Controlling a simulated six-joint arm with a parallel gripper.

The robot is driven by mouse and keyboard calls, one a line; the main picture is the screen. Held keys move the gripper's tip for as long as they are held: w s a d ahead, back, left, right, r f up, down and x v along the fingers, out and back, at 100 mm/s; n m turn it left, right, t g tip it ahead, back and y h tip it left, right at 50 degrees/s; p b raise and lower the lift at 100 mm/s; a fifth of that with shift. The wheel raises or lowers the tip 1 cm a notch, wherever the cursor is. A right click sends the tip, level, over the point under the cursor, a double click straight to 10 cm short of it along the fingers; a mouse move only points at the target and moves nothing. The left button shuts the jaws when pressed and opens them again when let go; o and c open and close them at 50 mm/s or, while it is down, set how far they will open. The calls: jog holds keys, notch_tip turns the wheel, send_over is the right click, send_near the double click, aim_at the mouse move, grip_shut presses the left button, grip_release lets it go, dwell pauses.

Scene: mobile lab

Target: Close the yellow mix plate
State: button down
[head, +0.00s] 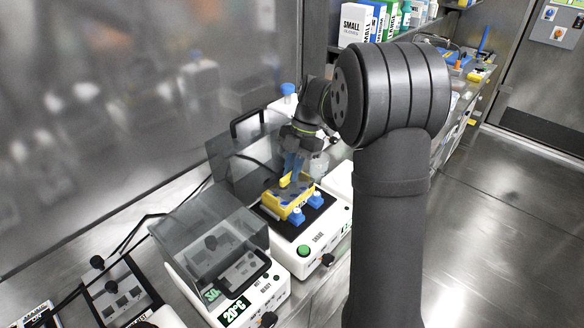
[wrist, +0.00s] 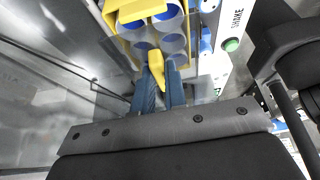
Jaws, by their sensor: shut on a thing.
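The yellow mix plate (head: 298,207) sits on the black top of a white shaker in the head view. In the wrist view the yellow plate (wrist: 112,17) is at the top, with several round grey and blue wells. A yellow tab (wrist: 157,72) sticks out from it toward my gripper. My gripper (wrist: 161,78) has its blue fingers on either side of this tab and is shut on it. In the head view my gripper (head: 294,166) is above the plate from behind, partly hiding it. How far the plate is closed cannot be told.
A heating unit with a clear grey lid (head: 208,236) stands to the left. A blue-capped bottle (head: 288,90) stands behind. A steel wall (head: 130,110) is close on the left.

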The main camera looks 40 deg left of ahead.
jog(key=shift+f, duration=1.15)
jog(key=c, duration=1.4)
grip_release()
jog(key=v, duration=1.7)
jog(key=shift+r, duration=0.2)
jog(key=shift+f, duration=0.1)
jog(key=x, duration=1.7)
jog(key=shift+f, duration=0.15)
